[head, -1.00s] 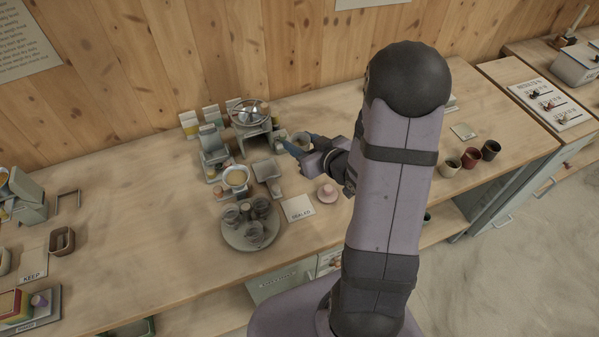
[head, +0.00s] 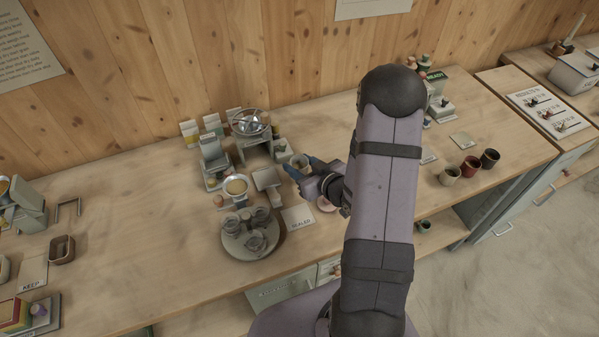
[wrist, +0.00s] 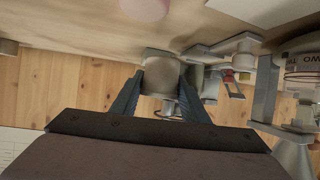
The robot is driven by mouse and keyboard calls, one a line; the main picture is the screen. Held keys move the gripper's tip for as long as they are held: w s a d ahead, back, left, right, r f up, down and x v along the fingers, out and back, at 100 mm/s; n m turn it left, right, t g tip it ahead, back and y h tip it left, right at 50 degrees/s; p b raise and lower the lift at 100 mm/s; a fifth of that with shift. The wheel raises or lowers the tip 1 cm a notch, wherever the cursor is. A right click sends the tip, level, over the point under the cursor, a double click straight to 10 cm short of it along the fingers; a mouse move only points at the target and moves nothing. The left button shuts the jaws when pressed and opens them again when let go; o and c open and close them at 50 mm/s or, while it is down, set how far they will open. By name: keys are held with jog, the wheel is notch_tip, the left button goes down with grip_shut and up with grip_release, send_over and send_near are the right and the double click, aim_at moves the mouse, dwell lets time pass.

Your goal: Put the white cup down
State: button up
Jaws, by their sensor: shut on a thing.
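The white cup (wrist: 161,72) is between the two blue-grey fingers of my gripper (wrist: 161,88) in the wrist view. My gripper is shut on it. In the head view, my gripper (head: 296,167) is over the bench just right of the hand-cranked mixer stand, and the cup (head: 301,159) shows as a small pale shape at the fingers. I cannot tell whether the cup's base touches the bench.
The mixer stand (head: 253,146) and a scale with a pan (head: 236,187) stand to the left. A round tray (head: 236,246) holds several jars. A SEALED card (head: 298,217) and a partly hidden pink object (head: 325,205) lie in front. Three cups stand at right.

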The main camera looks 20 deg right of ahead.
jog(key=shift+f, duration=1.85)
jog(key=shift+f, duration=0.1)
jog(key=shift+f, duration=0.15)
jog(key=o, duration=1.1)
jog(key=shift+c, duration=0.2)
jog(key=shift+r, duration=0.2)
